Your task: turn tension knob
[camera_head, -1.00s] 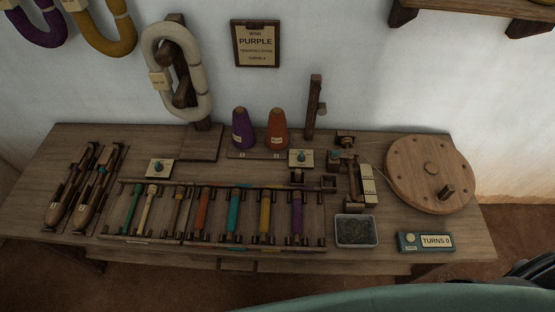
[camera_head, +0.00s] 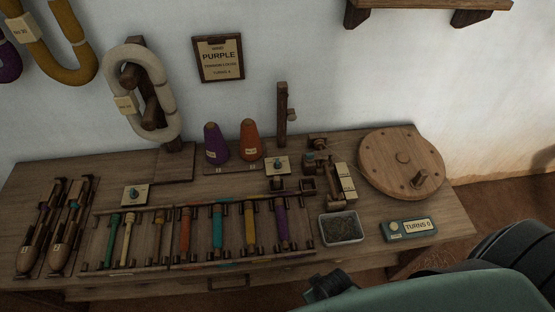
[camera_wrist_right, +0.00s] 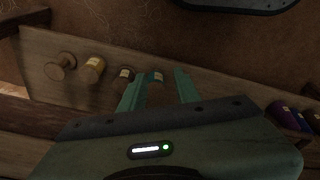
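Small teal knobs on cream plates sit on the wooden table (camera_head: 60,170): one at the left (camera_head: 131,194), one right of the orange cone (camera_head: 277,163). Another small teal piece (camera_head: 310,157) is on the winder's wooden mechanism. I cannot tell which is the tension knob. My right arm is at the lower right of the head view; its fingertips are not clear there. In the right wrist view my right gripper (camera_wrist_right: 158,88) has its two green fingers apart, with nothing held between them; several bobbins (camera_wrist_right: 92,68) show beyond. My left gripper is not in view.
A round wooden wheel (camera_head: 402,160) with a crank peg stands at the right. Before it are a metal tray (camera_head: 341,228) and a counter reading TURNS 0 (camera_head: 407,228). A bobbin rack (camera_head: 170,250) fills the front; purple (camera_head: 215,143) and orange (camera_head: 250,140) cones stand behind.

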